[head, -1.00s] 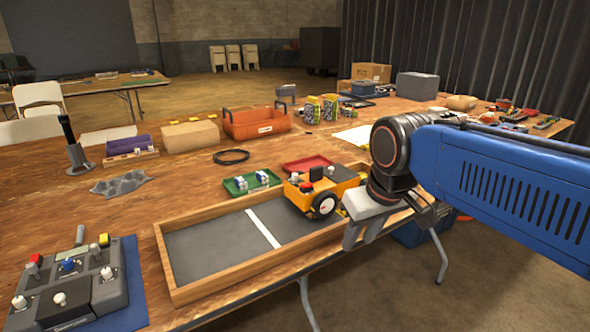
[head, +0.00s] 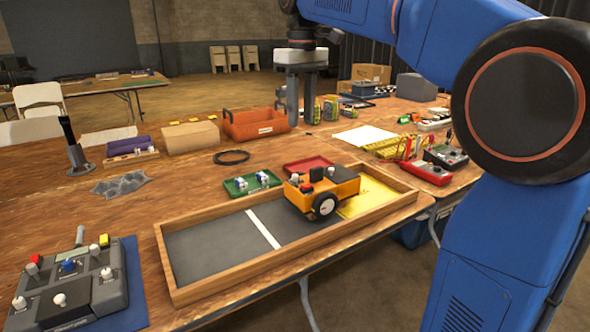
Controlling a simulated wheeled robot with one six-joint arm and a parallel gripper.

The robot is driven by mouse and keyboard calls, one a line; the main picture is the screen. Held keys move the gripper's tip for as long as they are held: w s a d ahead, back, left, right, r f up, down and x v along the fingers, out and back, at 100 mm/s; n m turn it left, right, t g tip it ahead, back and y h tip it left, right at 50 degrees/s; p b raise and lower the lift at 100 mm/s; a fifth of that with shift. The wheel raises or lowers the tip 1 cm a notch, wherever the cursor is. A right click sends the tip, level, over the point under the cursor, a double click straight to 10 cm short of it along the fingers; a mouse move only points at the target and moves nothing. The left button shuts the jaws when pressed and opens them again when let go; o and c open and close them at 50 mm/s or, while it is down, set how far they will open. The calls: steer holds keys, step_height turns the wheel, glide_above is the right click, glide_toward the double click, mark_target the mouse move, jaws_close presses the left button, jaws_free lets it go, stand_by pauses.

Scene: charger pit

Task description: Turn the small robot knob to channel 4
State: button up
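Channel marks are too small to read, so the knob's setting cannot be told. My gripper (head: 301,118) is raised above and behind the small robot, fingers pointing down, apart from everything. Its fingers stand apart with nothing visible between them.
A grey control box (head: 75,298) with levers and knobs sits front left. Green (head: 252,184) and red (head: 308,166) small trays lie behind the wooden tray. An orange tote (head: 258,124) stands farther back. Red (head: 426,172) and dark meters lie to the right. The tray's left part is clear.

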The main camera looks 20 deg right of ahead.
mark_target(295, 175)
steer(key=f, duration=0.5)
steer(key=w+f, duration=0.1)
steer(key=f, duration=0.5)
steer(key=w+f, duration=0.1)
steer(key=f, duration=0.4)
steer(key=shift+w+a+f, duration=0.1)
steer(key=shift+a+f, duration=0.05)
steer(key=shift+a, duration=0.25)
steer(key=shift+c, duration=0.3)
jaws_close()
